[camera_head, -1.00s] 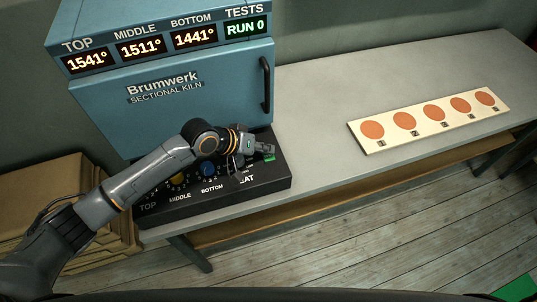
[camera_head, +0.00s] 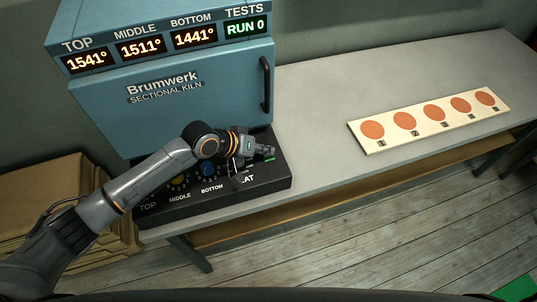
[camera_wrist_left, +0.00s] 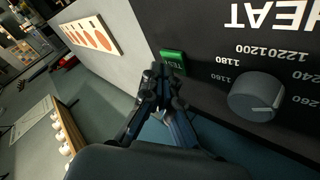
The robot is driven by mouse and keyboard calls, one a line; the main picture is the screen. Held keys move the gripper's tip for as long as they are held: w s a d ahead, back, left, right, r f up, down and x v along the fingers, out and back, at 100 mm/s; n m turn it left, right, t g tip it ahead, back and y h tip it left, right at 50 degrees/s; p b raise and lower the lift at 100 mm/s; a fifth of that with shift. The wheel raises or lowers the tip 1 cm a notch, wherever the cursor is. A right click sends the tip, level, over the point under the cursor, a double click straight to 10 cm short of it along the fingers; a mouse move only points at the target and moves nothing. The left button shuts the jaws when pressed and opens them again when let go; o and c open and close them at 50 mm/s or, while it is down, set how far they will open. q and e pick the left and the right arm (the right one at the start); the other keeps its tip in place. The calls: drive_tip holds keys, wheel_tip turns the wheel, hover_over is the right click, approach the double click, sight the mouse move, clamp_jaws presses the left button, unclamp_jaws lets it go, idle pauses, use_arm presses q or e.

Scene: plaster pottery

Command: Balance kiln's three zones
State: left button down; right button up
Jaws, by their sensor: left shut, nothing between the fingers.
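The blue kiln (camera_head: 190,105) stands at the left of the bench. Its display (camera_head: 165,45) reads TOP 1541°, MIDDLE 1511°, BOTTOM 1441°, TESTS RUN 0. The black control panel (camera_head: 215,198) lies in front, with a yellow knob (camera_head: 178,181) and a blue knob (camera_head: 208,169); the TOP knob is hidden behind my arm. My left gripper (camera_head: 270,153) is shut and empty over the panel's right end. In the left wrist view its fingertips are by the green TEST button (camera_wrist_left: 173,60); I cannot tell whether they touch it. The grey HEAT knob (camera_wrist_left: 256,96) is beside it. My right gripper is not seen.
A pale board (camera_head: 430,120) with several numbered orange discs lies on the grey bench (camera_head: 330,85), right of the kiln. The bench between is clear. Stacked cardboard boxes (camera_head: 60,190) stand at the left. A green patch (camera_head: 518,289) shows on the floor.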

sight(266, 157)
use_arm(q)
drive_tip(key=shift+f, duration=0.4)
drive_tip(key=shift+r, duration=0.1)
idle(0.4)
drive_tip(key=shift+r+p, duration=0.75)
drive_tip(key=shift+p, duration=0.05)
wheel_tip(266, 157, up, 5)
drive_tip(key=p, duration=0.5)
drive_tip(key=shift+r, duration=0.1)
idle(0.4)
